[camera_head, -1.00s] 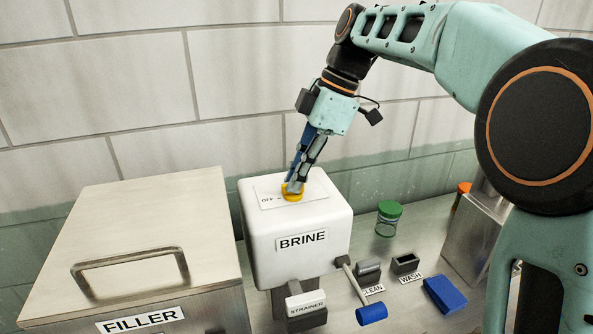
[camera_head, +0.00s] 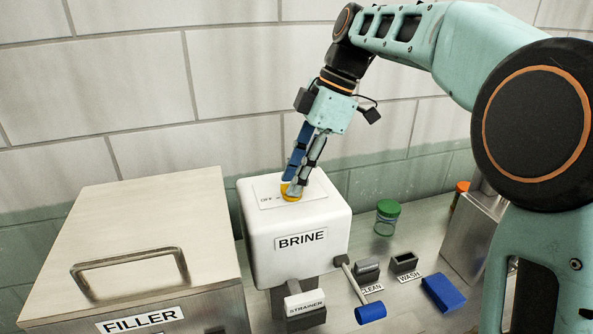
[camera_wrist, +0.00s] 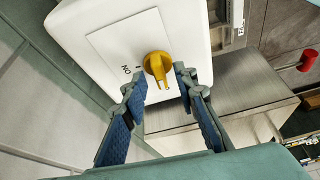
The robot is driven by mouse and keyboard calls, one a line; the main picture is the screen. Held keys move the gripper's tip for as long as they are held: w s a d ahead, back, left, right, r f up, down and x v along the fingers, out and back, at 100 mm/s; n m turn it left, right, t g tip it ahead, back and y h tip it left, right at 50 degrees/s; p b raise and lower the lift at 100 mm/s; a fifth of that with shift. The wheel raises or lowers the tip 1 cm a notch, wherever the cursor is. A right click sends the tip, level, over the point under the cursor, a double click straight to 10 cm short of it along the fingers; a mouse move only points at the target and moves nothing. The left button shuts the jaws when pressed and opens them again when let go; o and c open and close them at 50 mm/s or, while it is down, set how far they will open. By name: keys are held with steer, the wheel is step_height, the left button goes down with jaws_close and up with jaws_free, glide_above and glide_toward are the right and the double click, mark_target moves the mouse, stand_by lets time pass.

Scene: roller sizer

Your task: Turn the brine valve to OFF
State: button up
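The white brine box (camera_head: 296,260) carries a BRINE label and a pale plate on its top. The yellow valve knob (camera_head: 290,191) stands on that plate; lettering that looks like OFF lies left of it in the head view. In the wrist view the knob (camera_wrist: 156,63) has a raised bar whose narrow end points toward the picture's bottom. My gripper (camera_wrist: 161,78) is open, one finger on each side of the knob's bar, with visible gaps. In the head view my gripper (camera_head: 293,189) partly covers the knob.
A metal FILLER box (camera_head: 130,245) with a bar handle stands at left. The tiled wall is behind.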

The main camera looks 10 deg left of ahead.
steer(key=v, duration=1.2)
